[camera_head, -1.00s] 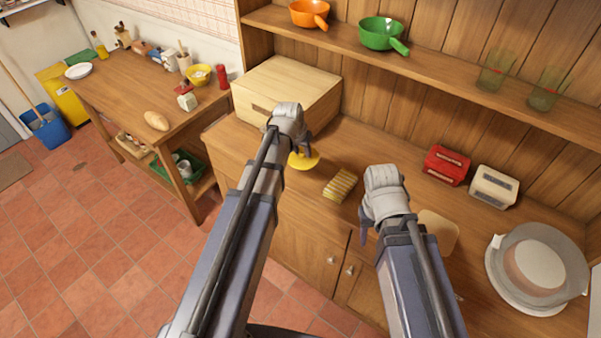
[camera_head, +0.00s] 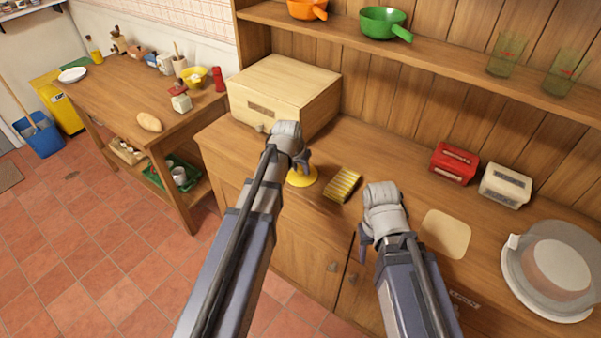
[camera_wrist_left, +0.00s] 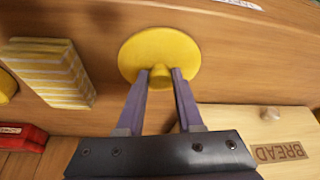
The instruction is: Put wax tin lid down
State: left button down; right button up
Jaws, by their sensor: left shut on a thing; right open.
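The round yellow wax tin lid (camera_head: 303,178) is in my left gripper (camera_head: 303,163), low at the front of the wooden counter, left of a yellow striped block. In the left wrist view the lid (camera_wrist_left: 158,45) shows as a flat disc, with both fingers shut on its small knob (camera_wrist_left: 160,75). I cannot tell whether the lid touches the counter. My right gripper (camera_head: 366,238) is open and empty, right of the striped block, above the counter's front part. A yellow round thing (camera_wrist_left: 5,87), cut off at the left wrist view's edge, may be the tin; I cannot tell.
The yellow striped block (camera_head: 343,184) lies close to the lid. A wooden bread box (camera_head: 285,92) stands behind. A red box (camera_head: 454,163), a white box (camera_head: 505,186), a pale board (camera_head: 446,233) and a covered plate (camera_head: 517,295) are to the right. A shelf (camera_head: 440,50) runs above.

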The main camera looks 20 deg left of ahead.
pick_arm(q)
jog(key=shift+r, duration=0.1)
jog(key=shift+f, duration=0.25)
jog(key=c, duration=0.6)
grip_release()
jog(key=shift+r, duration=0.1)
jog(key=shift+o, duration=0.2)
